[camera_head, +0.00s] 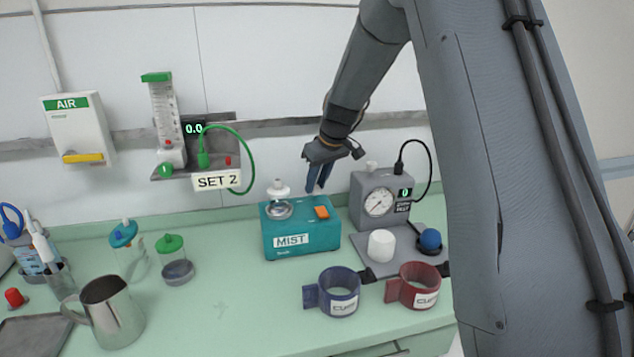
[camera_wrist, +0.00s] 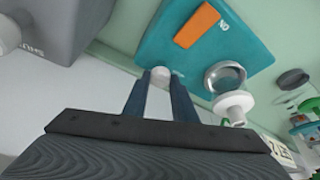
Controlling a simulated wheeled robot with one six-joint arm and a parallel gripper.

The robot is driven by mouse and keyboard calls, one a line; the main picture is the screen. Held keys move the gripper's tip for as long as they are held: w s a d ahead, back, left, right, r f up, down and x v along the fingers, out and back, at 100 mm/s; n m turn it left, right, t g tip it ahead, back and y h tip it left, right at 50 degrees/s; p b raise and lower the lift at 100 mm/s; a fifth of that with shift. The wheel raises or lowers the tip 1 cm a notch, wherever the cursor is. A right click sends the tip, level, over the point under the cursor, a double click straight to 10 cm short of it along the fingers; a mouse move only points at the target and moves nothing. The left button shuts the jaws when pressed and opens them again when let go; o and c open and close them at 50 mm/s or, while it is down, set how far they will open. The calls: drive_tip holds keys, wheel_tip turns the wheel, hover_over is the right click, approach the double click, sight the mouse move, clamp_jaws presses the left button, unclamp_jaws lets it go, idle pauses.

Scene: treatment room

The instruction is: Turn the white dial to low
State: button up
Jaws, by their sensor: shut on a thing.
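The teal MIST box (camera_head: 300,236) stands on the counter with an orange switch (camera_head: 321,213) on top. In the wrist view, the white dial (camera_wrist: 161,73) shows at the edge of the teal box (camera_wrist: 150,46), on its back side. My gripper (camera_head: 318,187) reaches down behind the box, and its two blue fingers (camera_wrist: 160,82) are shut on the white dial, one on each side. The dial is hidden in the head view. No low mark or pointer on the dial can be made out.
A grey gauge unit (camera_head: 378,203) stands close right of the box. A metal cup with a white top (camera_head: 279,192) sits on the box's left. The SET 2 flowmeter shelf (camera_head: 216,181) is on the wall behind. Blue (camera_head: 340,290) and red (camera_head: 420,284) cuffs lie in front.

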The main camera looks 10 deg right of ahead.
drive_tip(key=m, duration=0.1)
drive_tip(key=m+h+p, duration=0.1)
drive_tip(key=shift+a+r+m, duration=0.15)
drive_tip(key=shift+m, duration=0.25)
drive_tip(key=shift+a+m+h, duration=0.1)
drive_tip(key=shift+m+h, duration=0.5)
drive_tip(key=shift+m, duration=0.6)
drive_tip(key=shift+m+h+b, duration=0.3)
drive_tip(key=shift+m+h, duration=0.1)
drive_tip(key=shift+m, duration=0.7)
drive_tip(key=shift+m+h+b, duration=0.4)
drive_tip(key=shift+m+b, duration=0.35)
drive_tip(key=shift+m, duration=0.25)
drive_tip(key=o, duration=1)
drive_tip(key=shift+b+v, duration=1.05)
drive_tip(key=shift+v, duration=2.75)
